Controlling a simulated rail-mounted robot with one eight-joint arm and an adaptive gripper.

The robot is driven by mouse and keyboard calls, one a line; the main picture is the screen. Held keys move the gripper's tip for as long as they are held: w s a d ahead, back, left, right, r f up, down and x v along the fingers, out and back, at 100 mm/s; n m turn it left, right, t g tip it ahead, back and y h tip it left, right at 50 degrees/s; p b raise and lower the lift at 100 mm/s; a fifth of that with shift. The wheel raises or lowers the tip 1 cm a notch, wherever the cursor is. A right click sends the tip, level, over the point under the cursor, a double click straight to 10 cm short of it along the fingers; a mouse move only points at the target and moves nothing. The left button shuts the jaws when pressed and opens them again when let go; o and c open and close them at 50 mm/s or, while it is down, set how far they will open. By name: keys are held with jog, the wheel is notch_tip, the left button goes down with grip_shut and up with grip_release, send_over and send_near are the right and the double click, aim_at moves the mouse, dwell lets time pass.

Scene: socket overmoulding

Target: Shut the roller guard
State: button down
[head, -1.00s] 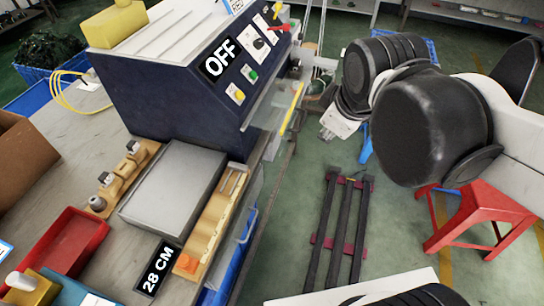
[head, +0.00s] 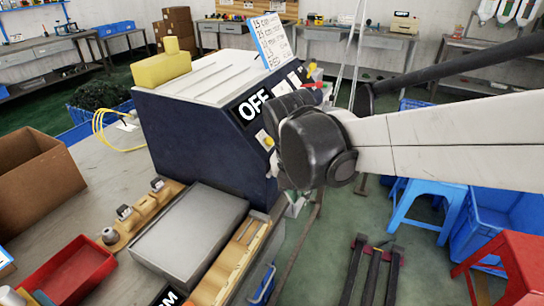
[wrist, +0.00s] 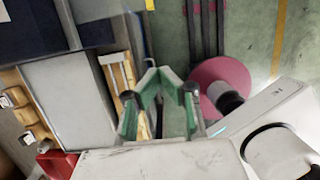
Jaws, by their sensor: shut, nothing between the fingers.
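The roller guard cannot be made out now. My arm covers the machine's right front side in the head view, so I cannot tell whether the guard is up or down. My gripper (wrist: 160,72) shows in the wrist view with its green-padded fingers drawn together at the tips and nothing between them. It is over the strip just right of the wooden rack (wrist: 119,80). In the head view it is hidden behind my arm.
A grey plate (head: 190,235) lies before the machine, between a wooden holder (head: 145,215) and a long wooden rack (head: 235,262). A red tray (head: 70,275) and cardboard box (head: 38,170) are at left. Blue and red stools (head: 425,200) (head: 515,265) stand at right.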

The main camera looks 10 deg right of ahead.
jog(key=w+d+f+b, duration=0.3)
jog(key=w+f, duration=0.2)
jog(key=f, duration=0.4)
jog(key=shift+d+f, duration=0.15)
jog(key=shift+d, duration=0.25)
jog(key=shift+w, duration=0.1)
